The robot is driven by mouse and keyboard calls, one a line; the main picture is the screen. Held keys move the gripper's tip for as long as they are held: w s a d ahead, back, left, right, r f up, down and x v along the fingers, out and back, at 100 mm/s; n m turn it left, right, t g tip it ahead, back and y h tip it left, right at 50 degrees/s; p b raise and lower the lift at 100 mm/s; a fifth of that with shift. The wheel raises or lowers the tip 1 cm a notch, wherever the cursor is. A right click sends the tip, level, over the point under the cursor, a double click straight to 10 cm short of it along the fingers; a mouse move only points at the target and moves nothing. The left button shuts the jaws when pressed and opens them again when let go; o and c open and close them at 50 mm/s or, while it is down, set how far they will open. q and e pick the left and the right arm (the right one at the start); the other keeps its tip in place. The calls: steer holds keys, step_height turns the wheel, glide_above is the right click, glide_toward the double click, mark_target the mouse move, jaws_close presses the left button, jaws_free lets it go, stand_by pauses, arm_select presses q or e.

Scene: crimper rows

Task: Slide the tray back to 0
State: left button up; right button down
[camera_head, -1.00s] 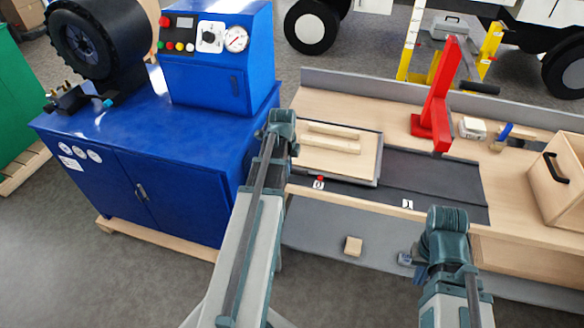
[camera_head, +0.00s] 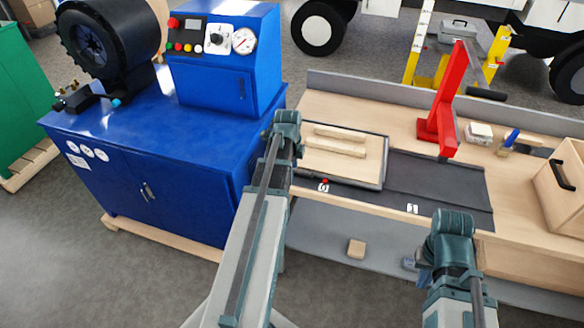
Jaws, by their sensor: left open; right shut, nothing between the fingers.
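The tray (camera_head: 374,150) is a flat light wood board with a dark rim and two wooden strips on it. It sits at the left end of the dark track (camera_head: 440,185) on the bench, behind the label 0 (camera_head: 323,188). My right gripper (camera_head: 412,264) is shut and empty, low in front of the bench.
A red lever press (camera_head: 440,115) stands behind the track. A small white box (camera_head: 479,132) and a blue-handled tool (camera_head: 511,138) lie right of it. A wooden box (camera_head: 562,185) is at the far right. A blue machine cabinet (camera_head: 160,180) stands close on the left.

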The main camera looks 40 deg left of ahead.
arm_select(q)
step_height(320, 180, up, 13)
steer(key=s+p, duration=0.2)
steer(key=p, duration=1)
steer(key=shift+s+d, duration=0.2)
steer(key=shift+d, duration=0.15)
steer(key=shift+f, duration=0.15)
steer(key=s+d+f+n+b, duration=0.1)
steer(key=s+d+f+n, duration=0.1)
steer(key=d, duration=1)
steer(key=s+d+f+n+g+b, duration=0.1)
steer(key=s+d+n, duration=0.3)
steer(key=d, duration=0.7)
steer(key=s+d+f+n+g+b, duration=0.1)
steer(key=s+d+f+n+b, duration=0.1)
steer(key=d, duration=1)
steer(key=shift+s+d+f+n+y+b, duration=0.35)
steer(key=shift+s+n+b, duration=0.35)
steer(key=shift+s+n, duration=0.4)
steer(key=shift+w, duration=0.1)
